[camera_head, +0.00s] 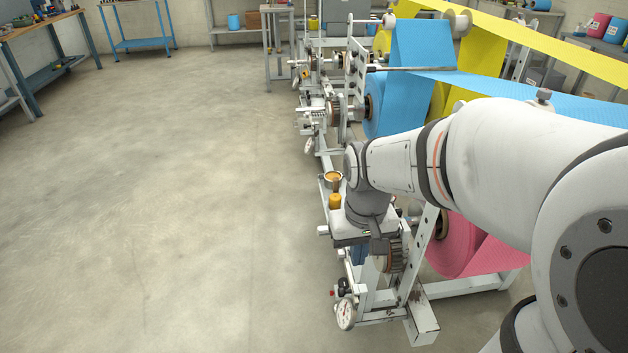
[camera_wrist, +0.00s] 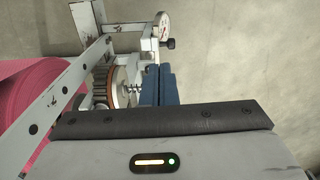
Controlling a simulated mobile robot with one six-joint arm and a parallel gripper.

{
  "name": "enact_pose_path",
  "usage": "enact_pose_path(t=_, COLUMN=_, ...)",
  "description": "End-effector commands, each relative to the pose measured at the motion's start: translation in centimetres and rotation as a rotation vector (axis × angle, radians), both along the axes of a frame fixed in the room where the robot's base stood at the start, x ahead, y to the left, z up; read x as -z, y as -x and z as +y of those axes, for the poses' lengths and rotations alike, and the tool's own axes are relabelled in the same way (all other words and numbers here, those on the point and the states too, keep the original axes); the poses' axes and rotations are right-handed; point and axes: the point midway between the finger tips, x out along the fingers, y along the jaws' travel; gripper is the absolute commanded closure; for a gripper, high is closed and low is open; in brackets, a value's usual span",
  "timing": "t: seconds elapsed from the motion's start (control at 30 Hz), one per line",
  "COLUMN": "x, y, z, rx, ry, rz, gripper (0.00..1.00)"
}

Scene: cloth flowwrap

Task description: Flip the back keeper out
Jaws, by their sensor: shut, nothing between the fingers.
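My gripper (camera_head: 359,252) is low at the outer side of the nearest roll stand, at the end of the pink roll (camera_head: 452,245). Its blue fingers (camera_wrist: 158,84) are closed together and hold nothing in the wrist view. Just left of them is a ribbed dark-and-copper wheel (camera_wrist: 102,86) with a pale disc (camera_wrist: 122,86) and small metal hardware (camera_wrist: 136,89). The fingers look close to this hardware; I cannot tell whether they touch. The wheel also shows in the head view (camera_head: 397,256). I cannot clearly make out the back keeper; my wrist hides part of the stand.
A round dial gauge (camera_head: 346,314) sticks out at the stand's near foot; it also shows in the wrist view (camera_wrist: 164,25). An amber cup (camera_head: 333,180) stands beside my wrist. The blue roll's stand (camera_head: 352,90) is farther back. The floor (camera_head: 170,190) to the left is clear.

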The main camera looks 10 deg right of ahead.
Motion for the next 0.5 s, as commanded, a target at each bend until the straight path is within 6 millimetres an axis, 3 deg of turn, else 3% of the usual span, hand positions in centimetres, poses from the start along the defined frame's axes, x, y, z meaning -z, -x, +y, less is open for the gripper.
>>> enact_pose_path(t=0.17, x=0.0, y=-3.7, z=1.0, rx=-0.034, ry=0.006, rz=0.084, gripper=1.00)
enact_pose_path(t=0.5, x=2.6, y=-9.4, z=3.0, rx=-0.095, ry=0.019, rz=0.219, gripper=1.00)
